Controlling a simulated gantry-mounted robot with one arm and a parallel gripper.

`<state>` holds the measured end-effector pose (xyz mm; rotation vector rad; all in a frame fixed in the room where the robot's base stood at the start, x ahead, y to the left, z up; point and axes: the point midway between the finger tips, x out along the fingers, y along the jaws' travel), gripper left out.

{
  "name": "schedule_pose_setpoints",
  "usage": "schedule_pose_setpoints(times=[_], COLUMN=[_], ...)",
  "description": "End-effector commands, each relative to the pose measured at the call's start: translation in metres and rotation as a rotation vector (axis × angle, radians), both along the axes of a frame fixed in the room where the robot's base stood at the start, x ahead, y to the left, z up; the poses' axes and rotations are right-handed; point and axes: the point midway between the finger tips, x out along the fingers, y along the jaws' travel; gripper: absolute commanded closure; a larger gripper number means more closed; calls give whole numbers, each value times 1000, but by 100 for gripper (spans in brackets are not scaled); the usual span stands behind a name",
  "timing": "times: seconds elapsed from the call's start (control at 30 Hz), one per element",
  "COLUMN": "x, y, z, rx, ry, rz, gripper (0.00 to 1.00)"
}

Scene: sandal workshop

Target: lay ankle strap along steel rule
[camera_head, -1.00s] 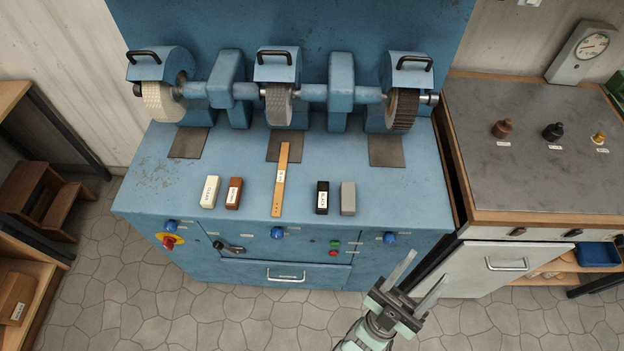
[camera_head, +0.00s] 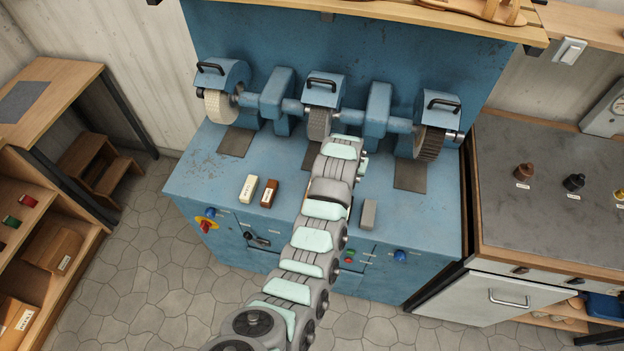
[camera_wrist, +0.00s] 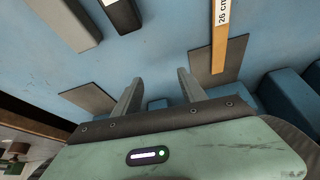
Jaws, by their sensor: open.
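A flat tan strip with a white label, apparently the ankle strap (camera_wrist: 218,58), lies on the blue grinder cabinet in the wrist view. Its label reads 26 cm, and one end lies over a dark pad. My gripper (camera_wrist: 158,88) is open, with nothing between its two fingers. It hangs over the cabinet top, with the strap to the right of the fingers and apart from them. In the head view my arm hides the strap and most of my gripper. I see no steel rule in any view.
White (camera_head: 249,188) and brown (camera_head: 269,193) blocks stand left of my arm. A grey block (camera_head: 368,214) stands to its right, and a black block (camera_wrist: 122,14) shows in the wrist view. Grinding wheels (camera_head: 428,142) line the cabinet's back. A grey-topped bench (camera_head: 548,225) stands right.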

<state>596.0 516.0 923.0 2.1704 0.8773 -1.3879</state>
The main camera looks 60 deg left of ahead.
Motion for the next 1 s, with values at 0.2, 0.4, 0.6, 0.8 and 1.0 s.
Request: schedule_pose_setpoints(times=[0.2,0.4,0.6,0.8,1.0], x=[-101,-133,-135,-135,-133], y=[12,6,6,7,8], z=[46,55,34,9,0], rx=[-227,-309,-313,-311,-306], ry=[226,299,302,303,298], rz=[77,98,100,99,100], gripper=[51,51,51,51,51])
